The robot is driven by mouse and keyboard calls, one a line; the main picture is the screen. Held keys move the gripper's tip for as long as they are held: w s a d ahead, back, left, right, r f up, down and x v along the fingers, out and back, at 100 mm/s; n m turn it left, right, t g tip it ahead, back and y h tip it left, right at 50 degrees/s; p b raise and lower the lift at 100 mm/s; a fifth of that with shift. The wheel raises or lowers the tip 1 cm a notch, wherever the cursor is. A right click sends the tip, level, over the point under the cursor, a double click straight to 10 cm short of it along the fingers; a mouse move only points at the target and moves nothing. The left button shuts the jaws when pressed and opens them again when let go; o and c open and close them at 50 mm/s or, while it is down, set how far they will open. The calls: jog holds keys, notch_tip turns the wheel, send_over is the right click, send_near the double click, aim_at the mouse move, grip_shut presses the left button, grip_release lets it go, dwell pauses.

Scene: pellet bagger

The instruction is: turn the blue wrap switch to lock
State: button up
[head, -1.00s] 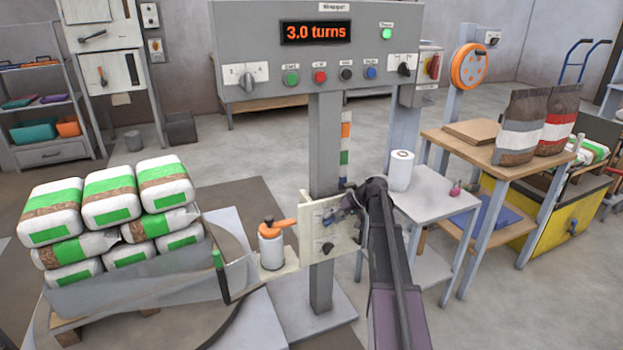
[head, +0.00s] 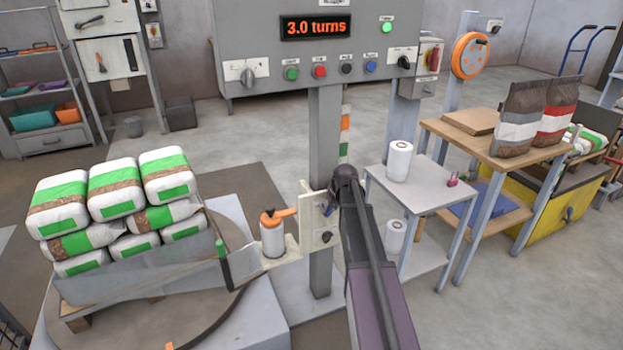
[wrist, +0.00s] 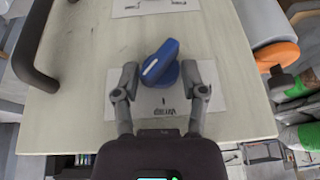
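The blue wrap switch (wrist: 160,62) shows in the wrist view. It is a round knob with a raised grip and a white line on it, turned at a slant. It sits on a white label plate (wrist: 232,95) on a pale cream panel (wrist: 75,105). My gripper (wrist: 160,72) is open, with one finger on each side of the knob. In the head view the same panel (head: 311,235) is on the grey post, and my arm hides most of the gripper and switch.
A dark bar handle (wrist: 30,65) stands out at the panel's left in the wrist view. In the head view, a white roll with an orange lever (head: 273,240) is left of the panel. Wrapped bags (head: 115,190) are stacked at left. A small table (head: 400,190) stands close at right.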

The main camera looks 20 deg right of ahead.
jog(key=shift+a+h, duration=0.15)
jog(key=shift+h, duration=0.15)
jog(key=shift+s+r+p, duration=0.15)
jog(key=shift+r+p, duration=0.3)
jog(key=p+v, duration=1.3)
jog(key=v, duration=0.1)
jog(key=s+a+r+g+p, duration=0.1)
jog(key=s+a+r+p, duration=0.3)
jog(key=a+p, duration=0.1)
jog(key=s+a+r+g+p, duration=0.1)
jog(key=s+a+r+p, duration=0.2)
jog(key=a, duration=0.4)
jog(key=shift+s+a+r+p, duration=0.25)
jog(key=shift+s+r+p, duration=0.1)
jog(key=shift+r+p, duration=0.55)
